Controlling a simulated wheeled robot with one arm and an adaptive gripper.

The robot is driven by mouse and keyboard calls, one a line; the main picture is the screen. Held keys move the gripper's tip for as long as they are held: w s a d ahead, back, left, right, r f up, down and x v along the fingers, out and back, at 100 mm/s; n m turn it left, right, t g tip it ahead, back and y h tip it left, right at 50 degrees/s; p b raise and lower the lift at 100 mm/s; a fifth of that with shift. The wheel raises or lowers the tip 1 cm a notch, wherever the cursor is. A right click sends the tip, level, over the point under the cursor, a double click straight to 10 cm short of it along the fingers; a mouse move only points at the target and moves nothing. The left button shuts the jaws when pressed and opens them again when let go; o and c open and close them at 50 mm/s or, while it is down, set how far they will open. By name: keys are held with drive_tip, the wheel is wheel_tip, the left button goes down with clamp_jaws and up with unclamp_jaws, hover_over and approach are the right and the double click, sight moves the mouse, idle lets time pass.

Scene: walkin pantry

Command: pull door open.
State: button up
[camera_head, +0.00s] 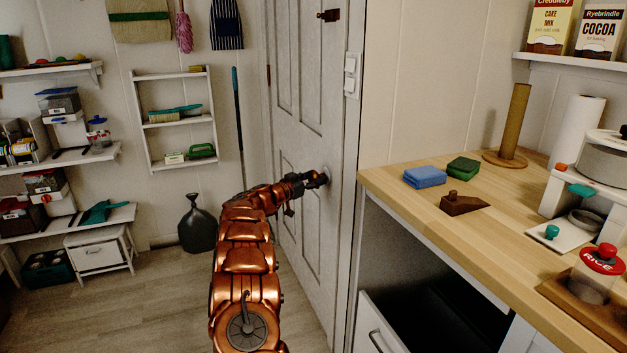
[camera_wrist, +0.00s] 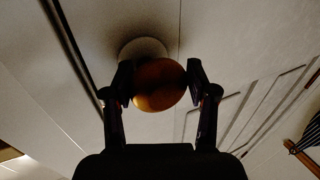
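The white panelled door (camera_head: 304,130) stands in the middle of the head view, left of the counter. My gripper (camera_head: 312,181) is at the knob near the door's right edge. In the wrist view the round copper-coloured knob (camera_wrist: 159,88), with a pale round plate (camera_wrist: 143,48) behind it, sits between the two fingertips of my gripper (camera_wrist: 160,78). The fingertips meet the knob's left and right sides, so the gripper looks shut on it. In the head view the gripper mostly hides the knob. The door looks closed or nearly so.
A wooden counter (camera_head: 500,235) stands right of the door, with an open drawer (camera_head: 378,325) below it near the door's foot. Shelves (camera_head: 60,160) and a white stool (camera_head: 98,252) are at the left. The floor (camera_head: 150,300) at left is clear.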

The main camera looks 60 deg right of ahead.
clamp_jaws()
